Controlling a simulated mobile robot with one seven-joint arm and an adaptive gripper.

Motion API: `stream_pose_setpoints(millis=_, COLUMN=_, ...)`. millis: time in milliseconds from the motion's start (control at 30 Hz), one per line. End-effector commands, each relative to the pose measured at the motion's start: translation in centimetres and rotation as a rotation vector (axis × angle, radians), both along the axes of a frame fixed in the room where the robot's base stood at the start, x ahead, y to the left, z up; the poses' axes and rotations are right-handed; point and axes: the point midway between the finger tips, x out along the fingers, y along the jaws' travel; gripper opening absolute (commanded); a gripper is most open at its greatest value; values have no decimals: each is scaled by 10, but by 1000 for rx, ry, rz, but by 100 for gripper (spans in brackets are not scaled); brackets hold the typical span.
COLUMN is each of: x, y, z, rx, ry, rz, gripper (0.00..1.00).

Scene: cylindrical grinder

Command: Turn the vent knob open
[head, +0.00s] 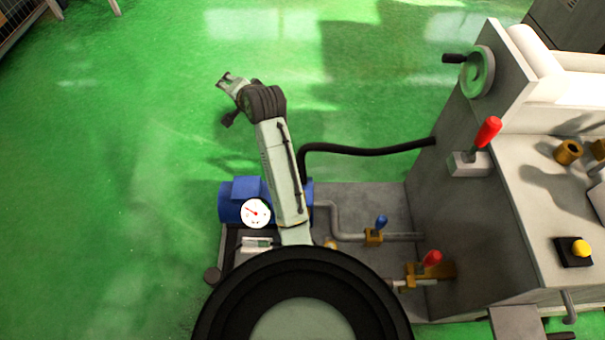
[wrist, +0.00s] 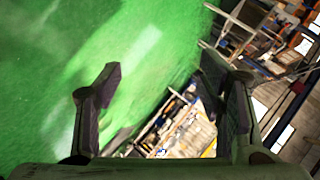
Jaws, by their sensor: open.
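I cannot tell for sure which knob is the vent knob. A blue-handled valve (head: 382,222) sits on a brass body on the grey pipe. A red-handled valve (head: 431,258) sits on a brass body lower right of it, beside the machine. A dark round knob (head: 212,275) shows at the left edge of the pump unit. My gripper (head: 225,78) is over the green floor at upper left, well away from all of these. In the wrist view my gripper (wrist: 168,72) has its fingers wide apart with nothing between them. No knob is recognisable in that view.
The blue motor (head: 236,206) and a white dial gauge (head: 256,213) stand beside my arm. The floor at left is clear.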

Motion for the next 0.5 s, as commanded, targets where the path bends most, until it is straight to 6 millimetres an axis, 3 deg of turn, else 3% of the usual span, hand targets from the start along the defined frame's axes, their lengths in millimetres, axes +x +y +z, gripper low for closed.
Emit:
stream_pose_setpoints(millis=33, x=-3, y=-40, z=-47, rx=20, ry=153, rz=-85, gripper=62)
stream_pose_setpoints(millis=100, x=-19, y=-87, z=-104, rx=59, ry=368, rz=-201, gripper=62)
stream_pose_setpoints(millis=200, x=-58, y=-143, z=-172, rx=126, ry=656, rz=-366, gripper=62)
stream_pose_setpoints(millis=333, x=-115, y=-191, z=-231, rx=210, ry=960, rz=-542, gripper=62)
stream_pose_setpoints(millis=500, x=-163, y=-216, z=-263, rx=276, ry=1184, rz=-668, gripper=62)
